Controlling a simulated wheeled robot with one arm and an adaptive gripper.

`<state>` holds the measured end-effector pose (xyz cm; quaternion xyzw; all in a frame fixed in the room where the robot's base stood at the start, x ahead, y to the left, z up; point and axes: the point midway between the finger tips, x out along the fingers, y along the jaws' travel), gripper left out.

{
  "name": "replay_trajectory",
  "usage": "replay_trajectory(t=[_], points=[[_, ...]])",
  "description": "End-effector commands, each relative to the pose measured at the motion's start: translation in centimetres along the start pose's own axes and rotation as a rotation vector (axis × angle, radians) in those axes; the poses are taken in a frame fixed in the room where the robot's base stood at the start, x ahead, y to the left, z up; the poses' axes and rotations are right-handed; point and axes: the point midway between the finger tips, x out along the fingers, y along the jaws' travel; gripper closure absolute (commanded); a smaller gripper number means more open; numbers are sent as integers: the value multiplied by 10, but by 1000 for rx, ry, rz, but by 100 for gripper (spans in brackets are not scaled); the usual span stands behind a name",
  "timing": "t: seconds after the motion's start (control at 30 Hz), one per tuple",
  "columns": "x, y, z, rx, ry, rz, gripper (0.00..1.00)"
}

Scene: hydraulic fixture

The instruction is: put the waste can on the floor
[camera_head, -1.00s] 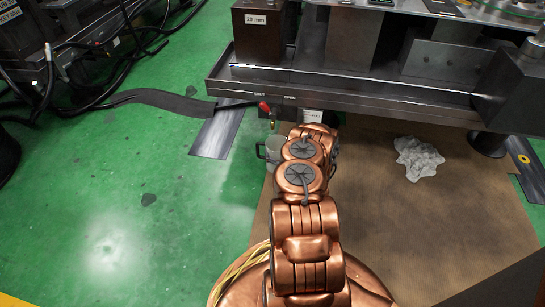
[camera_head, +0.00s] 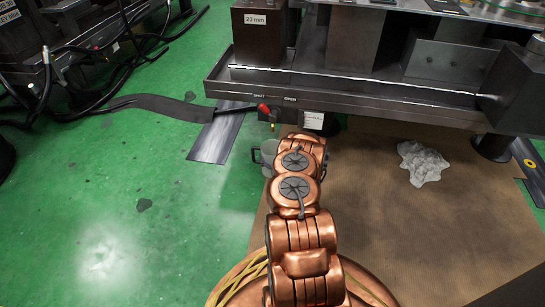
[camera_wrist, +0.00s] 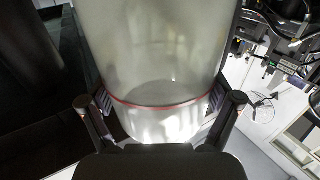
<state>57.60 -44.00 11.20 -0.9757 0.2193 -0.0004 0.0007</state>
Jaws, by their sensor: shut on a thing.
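The waste can (camera_wrist: 160,60) is a pale translucent cylinder with a red line around it, filling the middle of the wrist view. My gripper (camera_wrist: 160,104) is shut on it, one finger against each side near the red line. The can appears over the left edge of the brown sheet, near the green floor (camera_head: 165,215). Its height above the floor cannot be told.
A heavy steel bench (camera_head: 350,88) with a tray edge spans the back. A valve with a red handle (camera_head: 264,109) hangs below it, close to the can. A crumpled white cloth (camera_head: 423,162) lies on the brown sheet (camera_head: 420,225). Black hoses lie at upper left; green floor at left is clear.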

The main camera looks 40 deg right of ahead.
Motion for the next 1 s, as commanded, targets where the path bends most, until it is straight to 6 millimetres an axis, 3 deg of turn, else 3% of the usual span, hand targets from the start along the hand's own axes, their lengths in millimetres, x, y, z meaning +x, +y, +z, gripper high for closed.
replay_trajectory(t=[0.13, 0.17, 0.23, 0.7, 1.0], points=[[0, 0, 3, 0, -1, 0, 49], [0, 0, 3, 0, -1, 0, 7], [0, 0, 2, 0, -1, 0, 0], [-2, 1, -2, 0, 0, 1, 0], [-56, 1, -5, 3, -5, 3, 0]])
